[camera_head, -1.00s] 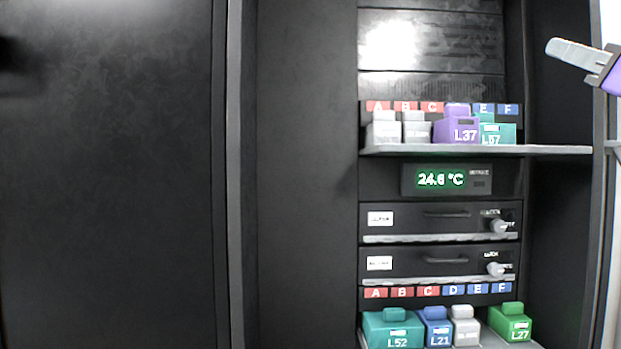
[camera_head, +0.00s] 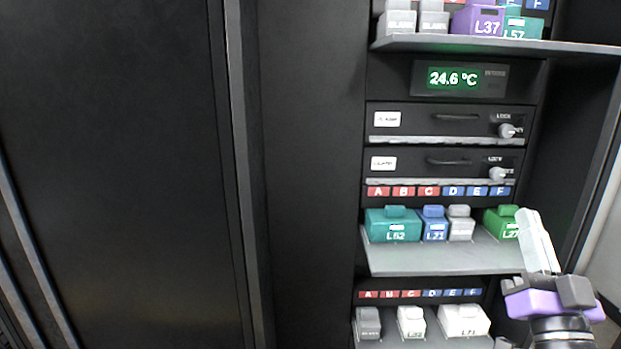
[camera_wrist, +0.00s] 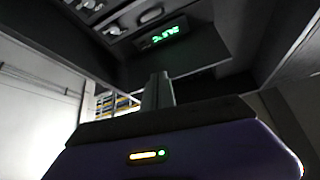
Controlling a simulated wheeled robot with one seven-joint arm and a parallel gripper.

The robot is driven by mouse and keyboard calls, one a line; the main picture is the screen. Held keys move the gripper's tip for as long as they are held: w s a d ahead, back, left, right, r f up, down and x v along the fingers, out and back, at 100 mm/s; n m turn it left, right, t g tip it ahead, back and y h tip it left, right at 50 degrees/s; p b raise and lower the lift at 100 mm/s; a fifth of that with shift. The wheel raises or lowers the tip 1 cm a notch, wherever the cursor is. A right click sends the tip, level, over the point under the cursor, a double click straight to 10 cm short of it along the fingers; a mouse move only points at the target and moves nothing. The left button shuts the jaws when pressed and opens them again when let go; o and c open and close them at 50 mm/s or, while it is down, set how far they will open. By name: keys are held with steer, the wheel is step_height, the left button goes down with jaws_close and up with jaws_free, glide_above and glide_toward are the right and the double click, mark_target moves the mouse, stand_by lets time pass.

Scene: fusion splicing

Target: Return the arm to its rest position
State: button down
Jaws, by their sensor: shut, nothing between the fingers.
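My gripper (camera_head: 531,222) is at the lower right of the head view, with its pale fingers together and pointing up. Nothing is between them. The fingertips overlap the green L27 module in the picture; I cannot tell how far apart they are in depth. In the wrist view the closed fingers (camera_wrist: 158,88) point up, below the underside of a shelf and a lit green display (camera_wrist: 168,33).
The rack's middle shelf (camera_head: 430,259) holds the teal L52 (camera_head: 392,226), blue L21 (camera_head: 434,224), a grey module (camera_head: 461,224) and green L27 (camera_head: 498,222). The upper shelf (camera_head: 560,47) juts out above. A lower shelf holds several modules. Open floor shows at far right (camera_head: 608,240).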

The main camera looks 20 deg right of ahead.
steer(key=s+a+f+n+g+y, duration=0.3)
steer(key=s+a+f+n+y, duration=0.1)
steer(key=s+a+f, duration=0.7)
steer(key=s+a+f+n+g+y, duration=0.4)
steer(key=s+a+f, duration=0.7)
steer(key=s+f, duration=0.7)
steer(key=shift+f+g+y, duration=0.3)
steer(key=shift+f+y, duration=0.1)
steer(key=shift+y, duration=0.8)
steer(key=shift+a, duration=0.1)
